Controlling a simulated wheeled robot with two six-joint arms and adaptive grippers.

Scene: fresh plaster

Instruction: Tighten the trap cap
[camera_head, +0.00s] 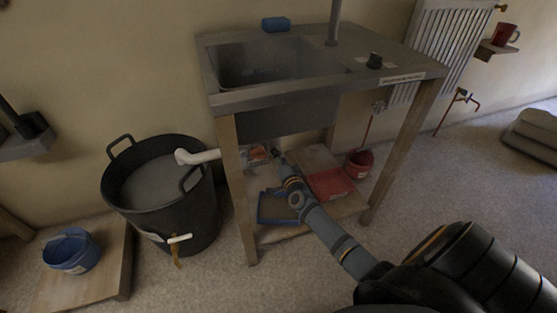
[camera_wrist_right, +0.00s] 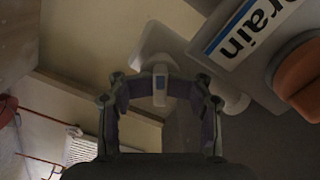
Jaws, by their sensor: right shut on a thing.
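My right arm reaches in from the lower right of the head view to the space under the sink bench. Its gripper (camera_head: 277,153) is below the basin, where the trap is hard to make out. In the right wrist view the gripper's two fingers (camera_wrist_right: 160,84) bend inward and are shut on a small white part with a grey patch, which looks like the trap cap (camera_wrist_right: 160,97). Pale pipework (camera_wrist_right: 163,42) shows just beyond it. Whether the cap sits tight cannot be told. My left gripper is not in view.
The sink bench (camera_head: 300,97) has wooden legs near my arm. Its low shelf holds a blue tray (camera_head: 275,219) and a red mat (camera_head: 332,183). A drain label (camera_wrist_right: 250,30) is close to the gripper.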

